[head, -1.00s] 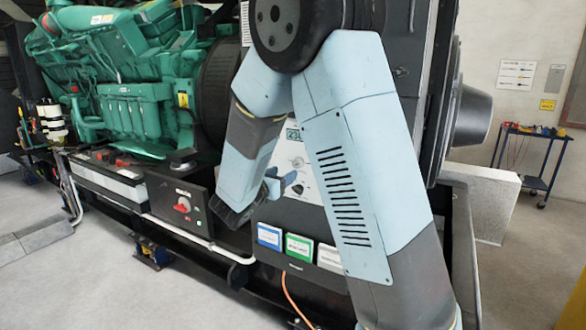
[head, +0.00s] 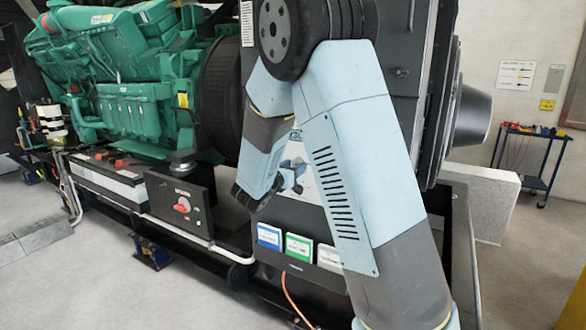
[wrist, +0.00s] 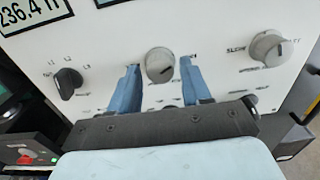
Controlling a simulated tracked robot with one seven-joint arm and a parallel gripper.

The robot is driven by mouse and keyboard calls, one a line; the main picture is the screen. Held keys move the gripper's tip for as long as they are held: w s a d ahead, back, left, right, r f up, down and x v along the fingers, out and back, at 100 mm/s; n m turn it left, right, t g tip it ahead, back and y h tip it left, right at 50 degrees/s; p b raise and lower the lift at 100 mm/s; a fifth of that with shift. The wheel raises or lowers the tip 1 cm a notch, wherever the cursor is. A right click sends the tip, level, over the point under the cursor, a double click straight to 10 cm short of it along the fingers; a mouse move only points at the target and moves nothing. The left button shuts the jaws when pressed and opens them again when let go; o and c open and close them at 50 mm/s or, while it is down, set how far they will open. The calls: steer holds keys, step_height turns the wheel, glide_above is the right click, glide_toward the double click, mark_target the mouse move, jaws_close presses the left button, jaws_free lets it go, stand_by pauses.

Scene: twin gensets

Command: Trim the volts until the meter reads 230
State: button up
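In the wrist view the meter (wrist: 32,14) at the top left reads 236.4, with its unit partly cut off. Below it is a grey knob (wrist: 160,65) in the middle of the white panel; its label is hidden or too small to read. My gripper (wrist: 158,68) is open, with one blue finger on each side of this knob. A gap shows between each finger and the knob; I cannot tell how far in front of the panel the fingertips are. In the head view my gripper (head: 293,172) is near the panel, and my arm hides most of the meter.
A black selector (wrist: 68,82) marked L1, L2, L3 is left of the fingers. Another grey knob (wrist: 268,48), marked SLOW, is to their right. A red switch (head: 182,204) sits on a dark box by the green engine (head: 130,80). Blue, green and white labels lie below the panel.

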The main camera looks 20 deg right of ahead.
steer(key=c, duration=0.8)
steer(key=shift+m, duration=0.4)
steer(key=o, duration=1.1)
steer(key=shift+c, duration=0.2)
steer(key=v, duration=1.4)
